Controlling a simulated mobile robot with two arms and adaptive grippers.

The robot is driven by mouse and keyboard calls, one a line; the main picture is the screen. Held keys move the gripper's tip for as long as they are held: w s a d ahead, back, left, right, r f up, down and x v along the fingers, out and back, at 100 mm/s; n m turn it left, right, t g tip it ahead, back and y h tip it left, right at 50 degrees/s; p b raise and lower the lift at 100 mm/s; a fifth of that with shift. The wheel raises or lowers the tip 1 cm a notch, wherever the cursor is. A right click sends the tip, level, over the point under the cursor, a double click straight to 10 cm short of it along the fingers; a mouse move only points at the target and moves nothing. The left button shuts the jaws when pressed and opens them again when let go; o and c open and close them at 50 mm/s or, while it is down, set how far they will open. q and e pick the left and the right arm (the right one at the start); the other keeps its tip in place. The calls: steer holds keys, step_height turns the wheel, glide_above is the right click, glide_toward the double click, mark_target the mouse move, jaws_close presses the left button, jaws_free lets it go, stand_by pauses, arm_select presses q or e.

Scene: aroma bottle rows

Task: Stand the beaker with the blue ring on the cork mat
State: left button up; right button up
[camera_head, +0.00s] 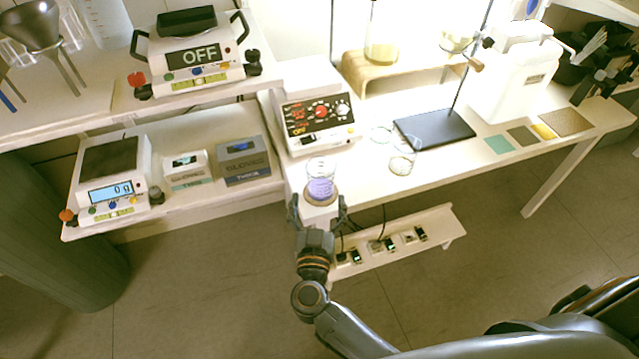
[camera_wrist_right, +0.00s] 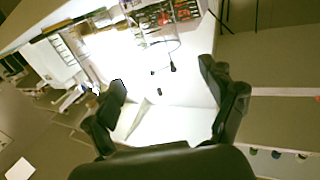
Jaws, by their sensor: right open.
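A clear beaker (camera_head: 320,182) with blue-violet inside or around it stands at the table's front edge, on a round brown base; I cannot make out whether the blue is a ring. Other clear glassware (camera_head: 401,163) stands to its right. A speckled tan square mat (camera_head: 567,122), cork-like, lies at the table's far right, the last in a row of mats. My right gripper (camera_head: 318,207) is at the front edge, just in front of the beaker in the picture. The right wrist view shows its fingers (camera_wrist_right: 168,105) spread, with nothing held between them. My left gripper is not in view.
A hotplate (camera_head: 318,122) stands just behind the beaker. A black stand base (camera_head: 435,129) lies between the glassware and a green mat (camera_head: 499,144). A lower shelf (camera_head: 446,226) with small devices is under the table. Balances stand at the left.

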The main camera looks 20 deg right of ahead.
steer(key=shift+v, duration=0.8)
steer(key=s+f+n+g+y, duration=0.2)
steer(key=s+f+y, duration=0.15)
steer(key=f, duration=0.65)
steer(key=s+f+n+g+y, duration=0.2)
steer(key=s+f+n, duration=0.15)
steer(key=f, duration=0.65)
steer(key=s+f+n+g+y, duration=0.2)
steer(key=s+f+y, duration=0.15)
steer(key=f, duration=0.75)
steer(key=s+d+f+g+h, duration=0.1)
steer(key=s+d+f+g, duration=0.2)
steer(key=s, duration=0.7)
steer(key=s+d+f+g+h, duration=0.1)
steer(key=s+d+f+g, duration=0.2)
steer(key=s+f, duration=0.4)
steer(key=s+d+f+m+g, duration=0.1)
steer(key=s+d+f+g, duration=0.3)
steer(key=s, duration=0.8)
step_height(320, 180, down, 2)
steer(key=shift+s+d+f+h, duration=0.1)
steer(key=shift+s+d+h, duration=0.2)
steer(key=shift+h, duration=0.1)
